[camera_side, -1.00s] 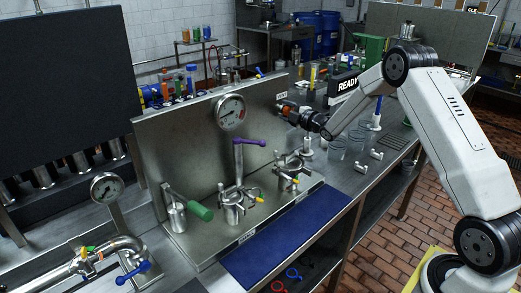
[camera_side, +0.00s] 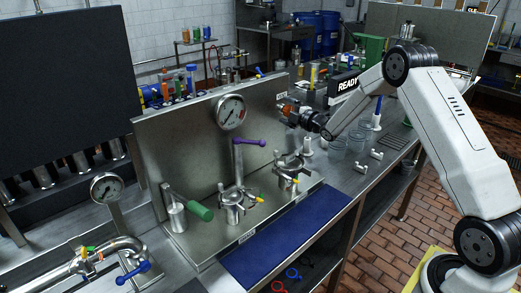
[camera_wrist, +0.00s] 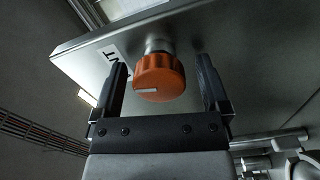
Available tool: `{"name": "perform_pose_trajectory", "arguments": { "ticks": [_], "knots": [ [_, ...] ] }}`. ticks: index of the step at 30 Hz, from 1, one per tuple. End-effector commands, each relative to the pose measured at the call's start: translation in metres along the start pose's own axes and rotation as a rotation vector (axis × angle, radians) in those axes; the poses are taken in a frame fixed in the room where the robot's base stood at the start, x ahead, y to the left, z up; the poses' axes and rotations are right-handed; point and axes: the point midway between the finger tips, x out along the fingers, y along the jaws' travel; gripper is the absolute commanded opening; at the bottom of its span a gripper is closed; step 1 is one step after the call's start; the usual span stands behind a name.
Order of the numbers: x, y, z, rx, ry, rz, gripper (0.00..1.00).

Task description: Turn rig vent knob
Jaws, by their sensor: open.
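The vent knob (camera_wrist: 160,80) is orange with a ribbed rim and a pale pointer line on its front. It sits on a short metal stem on the steel panel (camera_wrist: 100,50), by a label of which only part shows. My gripper (camera_wrist: 161,66) is open, with one dark finger on each side of the knob and a gap on both sides. In the side view my gripper (camera_side: 291,110) is at the panel's right end, and the knob is small and partly hidden there.
The panel (camera_side: 180,150) carries a round gauge (camera_side: 230,112). Below stand a purple-handled valve (camera_side: 249,142), a green-handled lever (camera_side: 201,211) and clamped fittings (camera_side: 288,168). A blue mat (camera_side: 285,238) lies in front. Glass beakers (camera_side: 336,149) stand right of the panel.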

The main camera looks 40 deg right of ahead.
Motion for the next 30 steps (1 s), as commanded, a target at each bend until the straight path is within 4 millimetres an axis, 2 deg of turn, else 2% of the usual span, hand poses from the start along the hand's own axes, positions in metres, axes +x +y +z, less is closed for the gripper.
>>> {"name": "perform_pose_trajectory", "arguments": {
  "ticks": [8,24,30],
  "knots": [
    [-0.015,0.000,0.001,0.000,-0.001,-0.001,0.96],
    [-0.069,0.001,0.000,-0.001,0.000,0.000,0.96],
    [-0.076,0.000,0.000,0.000,0.000,0.000,0.96]
  ]
}}
